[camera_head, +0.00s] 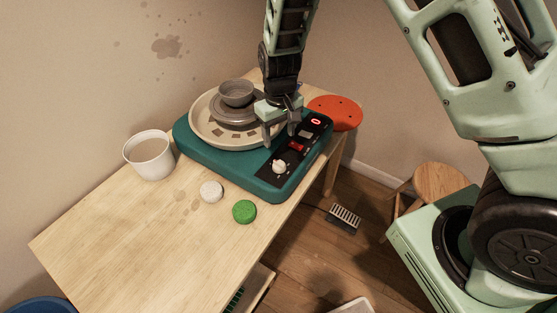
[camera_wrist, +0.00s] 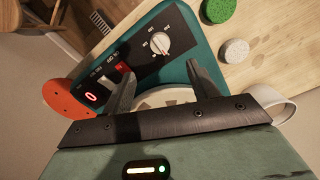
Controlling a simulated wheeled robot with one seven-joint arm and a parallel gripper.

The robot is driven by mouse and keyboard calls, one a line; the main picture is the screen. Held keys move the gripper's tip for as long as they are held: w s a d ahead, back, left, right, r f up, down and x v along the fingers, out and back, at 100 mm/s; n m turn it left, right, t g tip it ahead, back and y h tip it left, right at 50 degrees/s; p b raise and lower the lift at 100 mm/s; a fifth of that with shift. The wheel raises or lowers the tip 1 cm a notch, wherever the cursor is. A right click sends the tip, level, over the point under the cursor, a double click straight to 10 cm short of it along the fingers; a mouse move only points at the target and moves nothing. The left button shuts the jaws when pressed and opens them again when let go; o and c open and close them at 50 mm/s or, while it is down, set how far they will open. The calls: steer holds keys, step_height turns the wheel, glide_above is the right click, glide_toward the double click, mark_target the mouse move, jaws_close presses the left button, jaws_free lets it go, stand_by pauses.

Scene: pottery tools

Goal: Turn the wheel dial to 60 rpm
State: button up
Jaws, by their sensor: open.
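The teal pottery wheel (camera_head: 240,173) sits on the wooden table, with a black control panel on its front right side. The white wheel dial (camera_head: 279,167) is near the panel's lower end; it also shows in the wrist view (camera_wrist: 160,43) with small markings around it, too small to read. A red display (camera_head: 316,121) at the panel's other end shows 0. A red switch (camera_head: 297,146) lies between them. My gripper (camera_head: 280,138) is open and empty above the wheel, beside the panel. In the wrist view its fingers (camera_wrist: 160,72) point toward the dial without touching it.
A grey bowl (camera_head: 236,92) stands on the wheel's disc inside the splash pan (camera_head: 207,130). A white bucket (camera_head: 149,155), a white sponge (camera_head: 211,192) and a green sponge (camera_head: 244,211) are on the table. An orange disc (camera_head: 335,112) is behind. The table's front left is clear.

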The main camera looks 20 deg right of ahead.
mark_target(279, 163)
step_height(279, 163, down, 12)
steer(key=shift+r+p, duration=0.25)
steer(key=shift+p, duration=0.6)
steer(key=c, duration=1)
